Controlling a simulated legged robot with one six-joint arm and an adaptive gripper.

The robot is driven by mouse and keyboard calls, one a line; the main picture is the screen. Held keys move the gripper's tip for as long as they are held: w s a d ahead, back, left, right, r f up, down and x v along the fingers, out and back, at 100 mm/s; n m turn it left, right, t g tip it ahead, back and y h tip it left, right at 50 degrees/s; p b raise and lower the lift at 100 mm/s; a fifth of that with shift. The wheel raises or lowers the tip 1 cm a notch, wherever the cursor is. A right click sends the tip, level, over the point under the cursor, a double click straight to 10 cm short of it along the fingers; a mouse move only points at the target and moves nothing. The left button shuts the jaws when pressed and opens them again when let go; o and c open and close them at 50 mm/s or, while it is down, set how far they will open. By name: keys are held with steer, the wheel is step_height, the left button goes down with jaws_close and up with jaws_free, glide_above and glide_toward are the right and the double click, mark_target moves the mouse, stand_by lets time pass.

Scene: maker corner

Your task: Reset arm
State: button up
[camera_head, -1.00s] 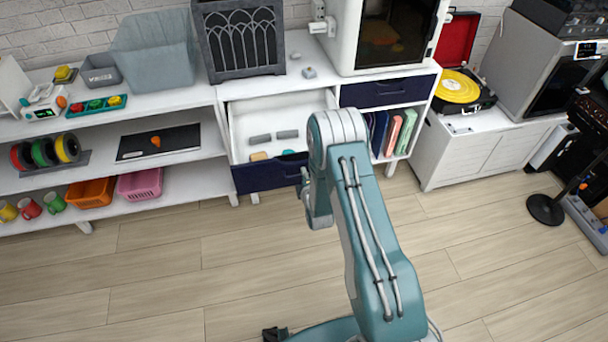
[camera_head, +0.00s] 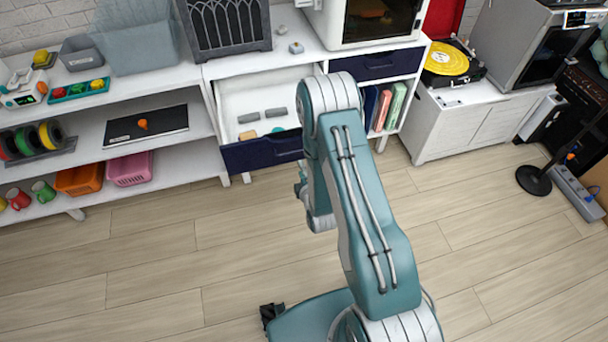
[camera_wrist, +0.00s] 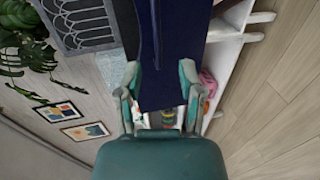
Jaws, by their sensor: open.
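My gripper (camera_wrist: 160,95) is open in the wrist view, its two fingers spread with nothing held between them. The dark blue front of the open drawer (camera_wrist: 180,45) fills the space ahead of and between the fingers there; I cannot tell whether they touch it. In the head view my gripper is mostly hidden by my folded arm, low in front of the cabinet. The open drawer (camera_head: 262,152) sticks out of the white cabinet just behind my arm. Grey blocks, a tan block and a teal piece lie inside it.
A white shelf (camera_head: 95,135) with spools, mugs and baskets stands at the left. A record player (camera_head: 452,62) sits on a low white cabinet at the right. A lamp base (camera_head: 533,180) stands on the floor. The wooden floor (camera_head: 160,265) in front is clear.

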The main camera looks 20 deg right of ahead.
steer(key=v, duration=0.2)
steer(key=shift+s+r, duration=0.1)
steer(key=shift+s, duration=0.2)
step_height(320, 180, up, 23)
steer(key=m+g, duration=0.5)
steer(key=m, duration=0.4)
steer(key=s+r+m+g, duration=0.2)
steer(key=s+r+m, duration=0.2)
steer(key=s, duration=0.8)
steer(key=s+r+m+g, duration=0.3)
steer(key=s+r+m, duration=0.2)
steer(key=s+r, duration=0.4)
steer(key=s+a, duration=0.1)
steer(key=s, duration=0.3)
